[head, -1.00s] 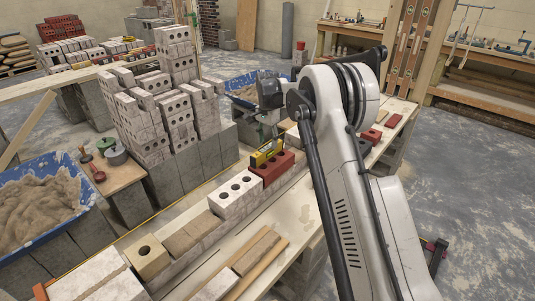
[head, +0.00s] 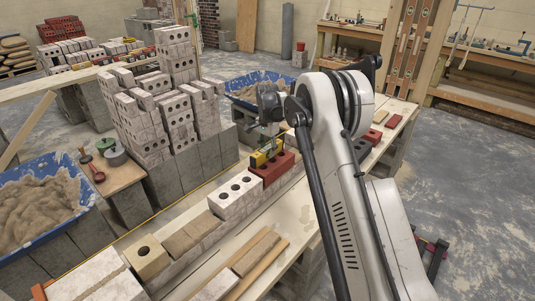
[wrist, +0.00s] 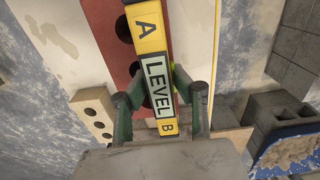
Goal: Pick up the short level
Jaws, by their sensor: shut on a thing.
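The short level (head: 260,157) is a small yellow bar with black marks, at the red brick (head: 278,168) on the wall course. In the wrist view the level (wrist: 157,80) shows a label reading LEVEL between the letters A and B, and the red brick (wrist: 120,60) lies under and left of it. My gripper (head: 268,144) points down over the level. In the wrist view my gripper (wrist: 155,88) has one green finger on each side of the level, shut on it near the B end. I cannot tell whether the level touches the brick.
A white holed brick (head: 238,194) stands beside the red brick along the course. Stacked bricks (head: 170,105) rise at the left on grey blocks. Blue mortar tubs stand at the left (head: 72,172) and behind my gripper (head: 232,82). The plank (head: 225,252) in front has bare stretches.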

